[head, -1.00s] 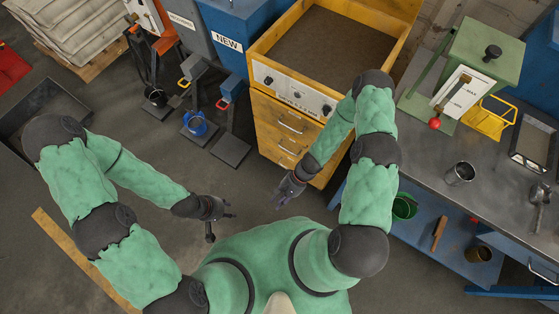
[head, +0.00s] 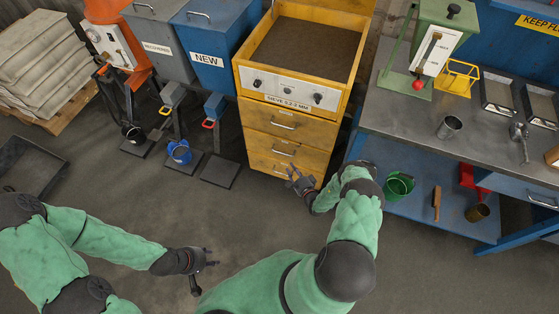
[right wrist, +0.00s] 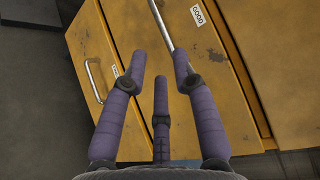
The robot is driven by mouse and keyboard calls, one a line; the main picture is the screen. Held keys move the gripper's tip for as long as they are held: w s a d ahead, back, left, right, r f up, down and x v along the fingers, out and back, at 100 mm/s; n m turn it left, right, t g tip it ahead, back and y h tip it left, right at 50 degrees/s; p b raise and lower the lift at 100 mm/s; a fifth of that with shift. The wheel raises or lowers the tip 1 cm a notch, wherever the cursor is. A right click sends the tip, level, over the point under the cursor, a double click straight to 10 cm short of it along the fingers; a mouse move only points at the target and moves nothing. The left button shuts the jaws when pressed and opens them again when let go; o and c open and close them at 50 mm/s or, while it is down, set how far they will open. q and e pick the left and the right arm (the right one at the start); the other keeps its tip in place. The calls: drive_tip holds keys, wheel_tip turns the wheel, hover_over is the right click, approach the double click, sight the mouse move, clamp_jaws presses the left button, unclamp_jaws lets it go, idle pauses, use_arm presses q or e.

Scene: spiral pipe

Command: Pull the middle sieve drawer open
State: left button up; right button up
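The yellow sieve cabinet (head: 241,112) has several drawers under its sieve box, all closed. The middle drawer (head: 262,147) has a metal bar handle (head: 284,152). My right gripper (head: 301,178) is open in front of the cabinet's lower right side. In the right wrist view its spread fingers (right wrist: 160,80) point at a drawer front with a "GOOD" label (right wrist: 198,12). That drawer's bar handle (right wrist: 163,28) runs between and beyond the fingertips; I cannot tell whether they touch it. A second handle (right wrist: 93,80) is to the left. My left gripper (head: 206,259) is open and empty over the floor.
A grey steel workbench (head: 405,120) with a blue lower shelf stands to the right of the cabinet. Blue and grey bins (head: 210,55) and floor stands (head: 220,170) are to the left. The floor in front of the cabinet is clear.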

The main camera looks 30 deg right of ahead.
sight(284, 154)
drive_tip(key=w+b, duration=0.1)
drive_tip(key=w, duration=0.2)
drive_tip(key=w+f+b, duration=0.1)
drive_tip(key=w, duration=0.3)
drive_tip(key=w+d+b, duration=0.1)
drive_tip(key=w, duration=0.2)
drive_tip(key=shift+w+f+b, duration=0.25)
drive_tip(key=shift+w+b, duration=0.05)
drive_tip(key=shift+b, duration=0.05)
clamp_jaws()
